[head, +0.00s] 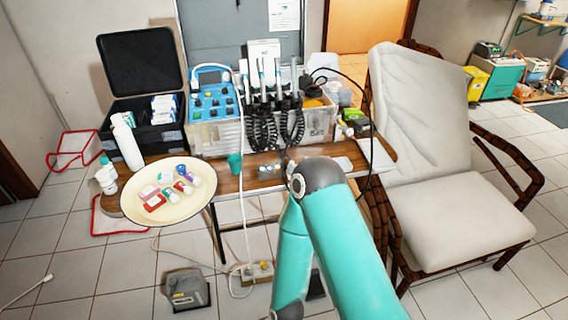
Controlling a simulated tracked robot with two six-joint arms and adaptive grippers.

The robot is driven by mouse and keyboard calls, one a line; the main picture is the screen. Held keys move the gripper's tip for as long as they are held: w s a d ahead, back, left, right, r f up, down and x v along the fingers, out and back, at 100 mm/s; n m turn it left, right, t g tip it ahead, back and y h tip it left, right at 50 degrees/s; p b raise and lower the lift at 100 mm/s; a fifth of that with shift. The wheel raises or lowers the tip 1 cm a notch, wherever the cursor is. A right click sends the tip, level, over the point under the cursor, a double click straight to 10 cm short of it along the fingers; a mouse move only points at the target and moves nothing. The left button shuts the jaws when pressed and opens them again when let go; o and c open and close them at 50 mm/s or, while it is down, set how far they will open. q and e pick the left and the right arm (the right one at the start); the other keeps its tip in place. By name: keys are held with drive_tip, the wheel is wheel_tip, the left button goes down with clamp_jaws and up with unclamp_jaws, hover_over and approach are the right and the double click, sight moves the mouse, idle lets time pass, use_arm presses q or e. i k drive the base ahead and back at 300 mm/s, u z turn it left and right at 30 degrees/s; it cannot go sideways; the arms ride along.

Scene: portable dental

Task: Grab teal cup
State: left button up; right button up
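A small teal cup (235,163) stands near the front edge of the wooden table, just right of the round cream tray. It looks upright, with nothing touching it from my side. One of my teal arms with a grey joint rises from the bottom of the head view, right of the cup and apart from it. Neither of my grippers shows in this view.
The cream tray (133,207) with several small items overhangs the table's front left. A blue-panelled dental unit (213,104) with coiled hoses stands behind the cup. A white cord hangs beside the cup.

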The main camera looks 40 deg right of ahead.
sight(235, 168)
drive_tip(key=z, duration=0.4)
drive_tip(key=i, duration=1)
drive_tip(key=u, duration=0.05)
